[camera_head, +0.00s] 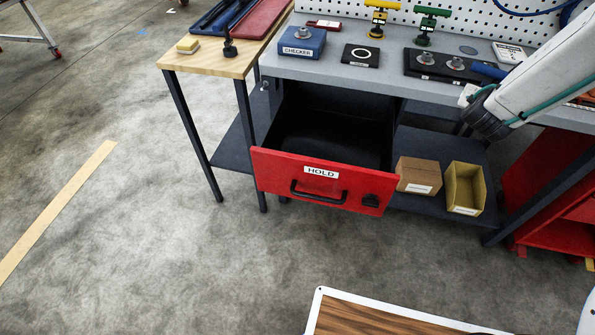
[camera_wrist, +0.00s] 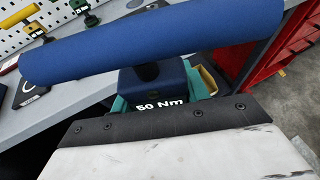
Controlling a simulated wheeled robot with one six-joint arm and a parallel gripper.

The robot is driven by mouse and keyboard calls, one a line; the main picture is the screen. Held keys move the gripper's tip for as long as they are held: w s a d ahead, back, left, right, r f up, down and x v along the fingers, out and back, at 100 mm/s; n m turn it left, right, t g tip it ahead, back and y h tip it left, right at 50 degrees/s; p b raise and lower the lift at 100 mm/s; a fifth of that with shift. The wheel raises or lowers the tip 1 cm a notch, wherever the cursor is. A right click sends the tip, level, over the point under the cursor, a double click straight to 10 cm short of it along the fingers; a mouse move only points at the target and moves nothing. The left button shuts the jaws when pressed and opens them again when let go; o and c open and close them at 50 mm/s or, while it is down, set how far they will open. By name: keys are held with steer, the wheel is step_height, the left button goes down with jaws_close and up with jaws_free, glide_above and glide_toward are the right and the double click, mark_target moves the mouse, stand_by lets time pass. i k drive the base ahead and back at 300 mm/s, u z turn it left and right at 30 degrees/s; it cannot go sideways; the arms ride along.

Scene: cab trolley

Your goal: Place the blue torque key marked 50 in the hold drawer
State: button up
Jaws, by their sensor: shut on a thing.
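The blue torque key (camera_wrist: 152,45) marked "50 Nm" is in my gripper (camera_wrist: 165,92). Its thick blue handle lies across the wrist view and its blue body shows between the teal jaws. In the head view, a blue bar (camera_head: 488,71) beside my arm's end at the right of the bench looks like its handle; the jaws are hidden there. The hold drawer (camera_head: 324,182) has a red front with a black handle and a "HOLD" label. It is pulled open, and its visible dark inside looks empty. My gripper is above and to the right of it.
The grey bench (camera_head: 392,76) bears a blue checker block (camera_head: 302,42), a black pad (camera_head: 361,56) and a dark tray (camera_head: 430,64). Yellow (camera_head: 377,17) and green (camera_head: 425,24) keys stand behind. Two small boxes sit on the shelf right of the drawer.

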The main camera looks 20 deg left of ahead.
mark_target(351, 146)
steer(key=u, duration=0.9)
steer(key=i, duration=0.45)
steer(key=z, duration=0.15)
